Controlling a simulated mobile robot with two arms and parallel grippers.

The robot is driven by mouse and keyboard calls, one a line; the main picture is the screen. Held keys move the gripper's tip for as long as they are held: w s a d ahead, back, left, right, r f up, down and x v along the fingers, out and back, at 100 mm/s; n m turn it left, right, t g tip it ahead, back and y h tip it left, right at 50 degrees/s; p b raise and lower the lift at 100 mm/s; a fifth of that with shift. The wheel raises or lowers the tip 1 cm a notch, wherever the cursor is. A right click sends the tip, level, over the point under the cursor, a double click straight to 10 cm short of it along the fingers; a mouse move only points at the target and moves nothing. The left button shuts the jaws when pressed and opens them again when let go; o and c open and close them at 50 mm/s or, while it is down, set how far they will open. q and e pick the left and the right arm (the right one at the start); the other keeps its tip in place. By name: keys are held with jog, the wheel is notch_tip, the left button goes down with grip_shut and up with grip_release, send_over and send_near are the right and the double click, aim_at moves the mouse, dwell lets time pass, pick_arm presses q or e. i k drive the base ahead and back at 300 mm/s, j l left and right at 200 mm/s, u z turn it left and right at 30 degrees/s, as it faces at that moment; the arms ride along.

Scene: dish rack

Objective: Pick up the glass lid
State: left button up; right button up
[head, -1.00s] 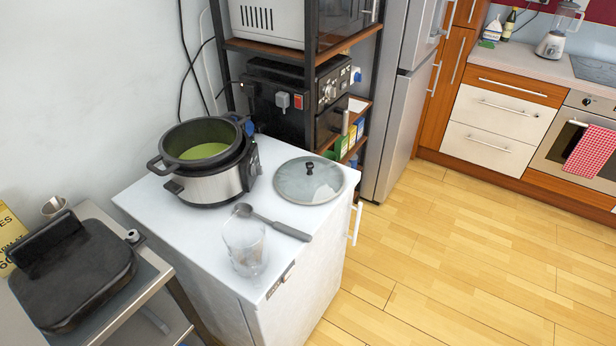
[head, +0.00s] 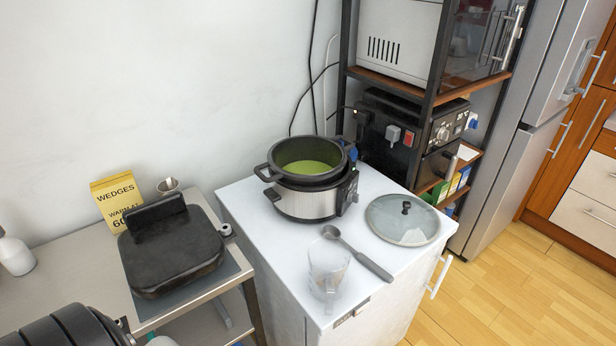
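The round glass lid (head: 385,222) with a dark knob lies flat on the white cabinet top (head: 252,212), near its right edge. It is to the right of the slow cooker (head: 305,203), whose dark pot is uncovered and holds green contents. No gripper is in view. A dark ribbed part at the lower left corner looks like a piece of my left arm, with its gripper out of the frame. My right arm does not show.
A shelf (head: 455,90) rises behind the cabinet.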

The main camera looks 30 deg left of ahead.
aim_at(402, 221)
jog(key=u, duration=0.85)
jog(key=i+l+u, duration=0.1)
jog(key=l+u, duration=0.15)
jog(key=u, duration=0.15)
jog(key=l+u, duration=0.3)
jog(key=u, duration=0.15)
jog(key=l+u, duration=0.65)
jog(key=u, duration=0.15)
